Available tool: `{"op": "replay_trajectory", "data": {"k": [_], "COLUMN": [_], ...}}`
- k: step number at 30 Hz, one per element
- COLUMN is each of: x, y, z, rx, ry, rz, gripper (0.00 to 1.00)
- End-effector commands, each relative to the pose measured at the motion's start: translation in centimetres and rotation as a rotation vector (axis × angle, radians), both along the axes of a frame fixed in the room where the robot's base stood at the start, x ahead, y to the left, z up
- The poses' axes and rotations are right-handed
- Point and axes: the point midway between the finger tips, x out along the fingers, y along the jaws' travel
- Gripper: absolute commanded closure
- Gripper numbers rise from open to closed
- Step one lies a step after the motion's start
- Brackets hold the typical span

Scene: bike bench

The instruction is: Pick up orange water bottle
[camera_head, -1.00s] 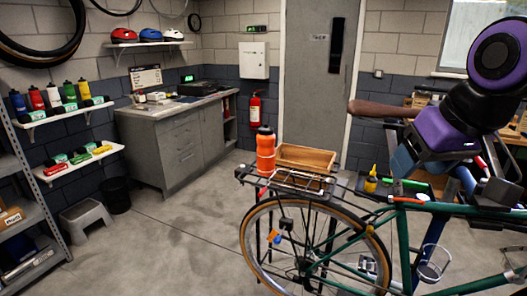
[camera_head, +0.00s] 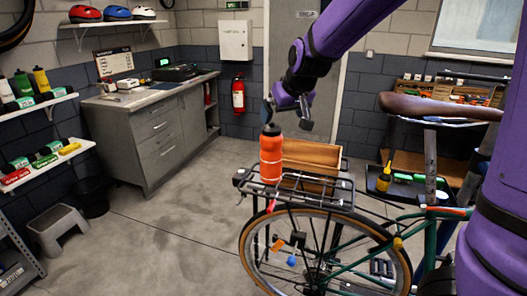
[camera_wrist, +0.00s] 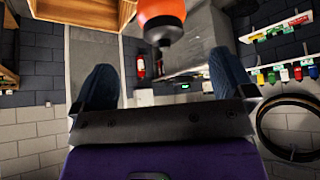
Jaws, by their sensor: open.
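The orange water bottle (camera_head: 270,157) stands upright at the left end of the bicycle's rear rack (camera_head: 318,197). It has a dark cap. My gripper (camera_head: 288,112) is open and empty, just above and slightly right of the bottle's cap in the head view. Whether it touches the cap cannot be told there. In the wrist view the bottle (camera_wrist: 162,12) shows at the top edge, cut off, with its dark cap pointing down the picture. It lies beyond the two blue fingertips of my gripper (camera_wrist: 163,75), with a gap between.
A wooden crate (camera_head: 311,166) sits on the rack right beside the bottle; it also shows in the wrist view (camera_wrist: 85,10). The green bicycle (camera_head: 380,258) with its brown saddle (camera_head: 438,107) stands at right. A grey cabinet (camera_head: 160,140) is behind.

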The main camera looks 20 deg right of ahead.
Motion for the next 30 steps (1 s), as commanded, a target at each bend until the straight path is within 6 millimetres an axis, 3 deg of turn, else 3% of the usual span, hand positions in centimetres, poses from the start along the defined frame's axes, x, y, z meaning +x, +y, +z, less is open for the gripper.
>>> {"op": "replay_trajectory", "data": {"k": [12, 20, 30], "x": [2.6, 3.4, 5.1], "y": [0.4, 0.6, 0.9], "z": [-3.9, -5.3, -8.9], "rx": [-0.007, -0.005, -0.006], "ry": [-0.001, -0.002, -0.002], "rz": [0.0, 0.0, -0.002], "gripper": [0.0, 0.0, 0.0]}}
